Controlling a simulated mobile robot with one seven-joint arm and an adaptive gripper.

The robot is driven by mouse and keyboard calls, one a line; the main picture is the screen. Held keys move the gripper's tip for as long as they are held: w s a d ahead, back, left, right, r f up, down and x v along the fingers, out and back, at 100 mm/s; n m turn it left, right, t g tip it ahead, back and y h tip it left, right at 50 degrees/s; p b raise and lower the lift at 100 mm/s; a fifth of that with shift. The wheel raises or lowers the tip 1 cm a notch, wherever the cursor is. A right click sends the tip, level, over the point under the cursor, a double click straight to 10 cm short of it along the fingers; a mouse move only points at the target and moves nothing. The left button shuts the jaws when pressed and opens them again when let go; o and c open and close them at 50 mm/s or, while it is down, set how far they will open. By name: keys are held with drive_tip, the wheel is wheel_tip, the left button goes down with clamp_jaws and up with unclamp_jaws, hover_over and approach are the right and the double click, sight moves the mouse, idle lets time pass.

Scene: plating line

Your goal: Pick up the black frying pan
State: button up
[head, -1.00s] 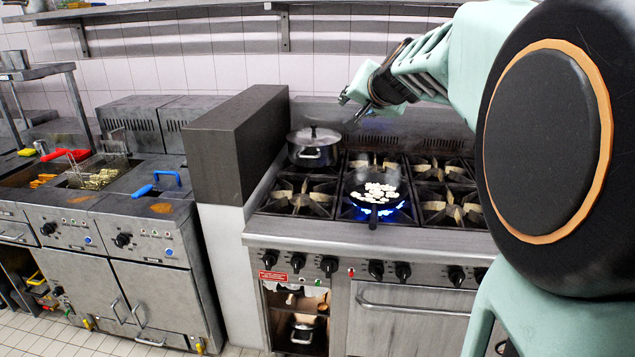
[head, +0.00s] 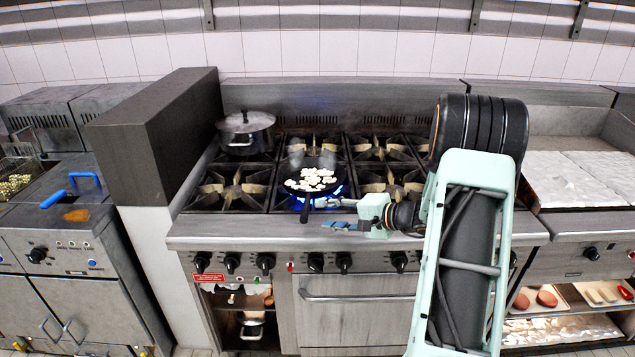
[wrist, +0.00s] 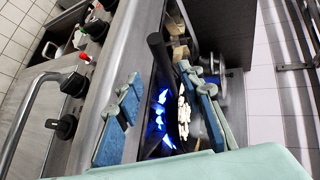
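The black frying pan (head: 316,195) sits on a front burner of the range in the head view, with pale pieces of food (head: 312,180) in it and blue flame under it. Its handle (head: 305,211) points toward the front edge of the stove. My gripper (head: 323,213) is open, low over the front of the range, just right of the handle. In the wrist view the two blue fingers are spread, and the dark handle (wrist: 157,48) shows between and beyond their tips. Whether a finger touches it cannot be told.
A lidded steel pot (head: 246,135) stands on the back left burner. The other burners (head: 384,185) in view are bare. A tall dark block (head: 160,135) bounds the range at left, and a flat griddle (head: 570,180) lies at right.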

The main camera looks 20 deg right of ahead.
sight(309, 207)
drive_tip(key=shift+m+t, duration=0.4)
drive_tip(key=shift+t, duration=0.3)
drive_tip(key=p+x, duration=0.1)
drive_tip(key=x, duration=0.2)
drive_tip(key=d+p+x, duration=0.1)
drive_tip(key=x, duration=0.2)
drive_tip(key=w+p+x, duration=0.1)
drive_tip(key=x, duration=0.3)
drive_tip(key=shift+s+d+f, duration=0.15)
drive_tip(key=shift+d+f, duration=0.05)
drive_tip(key=shift+d, duration=0.05)
clamp_jaws()
drive_tip(key=shift+r, duration=0.2)
